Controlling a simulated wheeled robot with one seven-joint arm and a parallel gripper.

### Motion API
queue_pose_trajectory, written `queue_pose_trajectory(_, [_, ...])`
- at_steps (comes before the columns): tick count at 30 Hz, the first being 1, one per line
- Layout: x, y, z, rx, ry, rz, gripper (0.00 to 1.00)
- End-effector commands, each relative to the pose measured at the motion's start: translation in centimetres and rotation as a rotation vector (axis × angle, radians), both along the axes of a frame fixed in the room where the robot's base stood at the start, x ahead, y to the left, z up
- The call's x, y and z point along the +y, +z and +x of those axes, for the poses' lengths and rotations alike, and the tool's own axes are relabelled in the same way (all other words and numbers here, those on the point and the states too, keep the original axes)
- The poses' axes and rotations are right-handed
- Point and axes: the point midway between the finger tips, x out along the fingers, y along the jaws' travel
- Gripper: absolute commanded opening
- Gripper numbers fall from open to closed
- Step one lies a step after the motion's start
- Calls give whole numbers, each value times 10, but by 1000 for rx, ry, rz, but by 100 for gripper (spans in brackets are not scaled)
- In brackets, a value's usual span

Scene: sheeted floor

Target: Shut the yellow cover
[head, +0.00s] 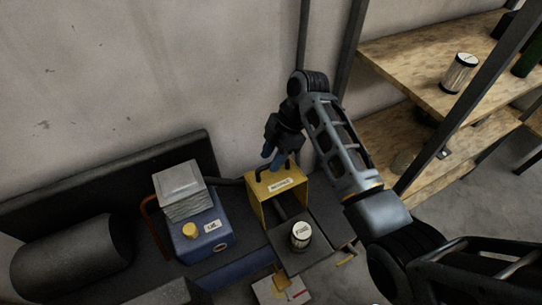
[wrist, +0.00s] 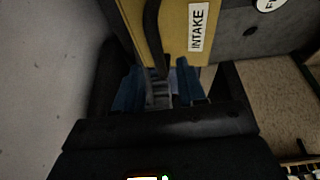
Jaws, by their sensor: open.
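The yellow cover (head: 290,183) stands raised, with an INTAKE label on its face. Its upper part fills the top of the wrist view (wrist: 176,18). A black curved handle (head: 262,167) is on the cover; in the wrist view the handle (wrist: 153,35) reaches down toward the space between the fingers. My gripper (head: 275,158), with blue fingertips, is just above and behind the cover's top edge. In the wrist view my gripper (wrist: 157,88) is open, with a finger on either side of the handle's end. Whether they touch is unclear.
A white-labelled canister (head: 301,235) stands on the dark surface in front of the cover. A blue box (head: 205,240) with a yellow cap and a grey block (head: 180,190) are to the left. A wooden shelf (head: 410,60) with another canister (head: 459,73) stands at right.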

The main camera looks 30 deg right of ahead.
Motion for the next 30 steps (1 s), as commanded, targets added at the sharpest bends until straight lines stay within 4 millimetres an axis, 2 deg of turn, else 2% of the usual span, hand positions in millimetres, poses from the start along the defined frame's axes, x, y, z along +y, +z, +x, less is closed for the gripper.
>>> queue_pose_trajectory(4, [4,-8,0,1,1,0,40])
queue_pose_trajectory(12, [4,-9,0,0,1,0,40])
queue_pose_trajectory(24, [4,-9,0,0,1,0,2])
queue_pose_trajectory(30, [4,-9,0,0,1,0,0])
